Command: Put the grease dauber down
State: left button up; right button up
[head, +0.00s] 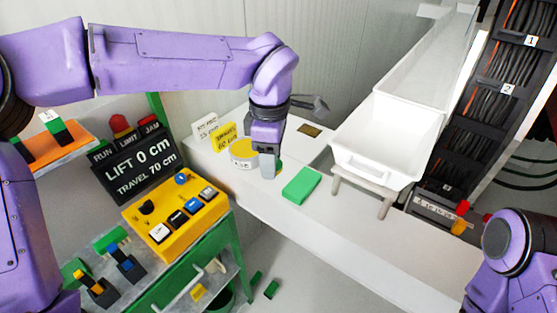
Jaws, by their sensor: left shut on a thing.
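My left gripper (268,168) points down over the white bench, just right of a round yellow-topped tin (243,152). It is shut on the grease dauber, which is mostly hidden by the fingers. A small green-yellow bit (279,165) shows at the right edge of the fingers; I cannot tell whether it is part of the dauber. Whether the dauber touches the bench is also unclear. A green block or pad (302,185) lies flat on the bench to the right of the fingers. Only part of my right arm shows at the lower right; its gripper is out of view.
A yellow sign (225,138) and a white sign (205,126) stand behind the tin. A white trough (377,158) on legs stands to the right. A yellow button box (175,215) is at the left. The white bench (345,235) is clear in front of the trough.

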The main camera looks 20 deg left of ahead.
pick_arm(q)
jog(key=w+a+f+b, duration=0.1)
jog(key=w+f, duration=0.1)
jog(key=w, duration=0.1)
jog(key=w+f+b, duration=0.1)
jog(key=w+f, duration=0.2)
jog(key=w, duration=0.1)
jog(key=w+a+f+b, duration=0.1)
jog(key=w+f, duration=0.2)
jog(key=shift+w+a+f, duration=0.2)
jog(key=shift+w+a, duration=0.1)
jog(key=shift+a, duration=0.05)
jog(key=shift+w+f, duration=0.15)
jog(key=shift+f, duration=0.1)
notch_tip(320, 180, down, 4)
jog(key=b, duration=0.3)
jog(key=shift+w+a+r+b, duration=0.1)
jog(key=shift+w+r+b, duration=0.1)
jog(key=shift+b, duration=0.1)
jog(key=shift+r, duration=0.15)
jog(key=shift+s, duration=0.15)
jog(key=o, duration=0.9)
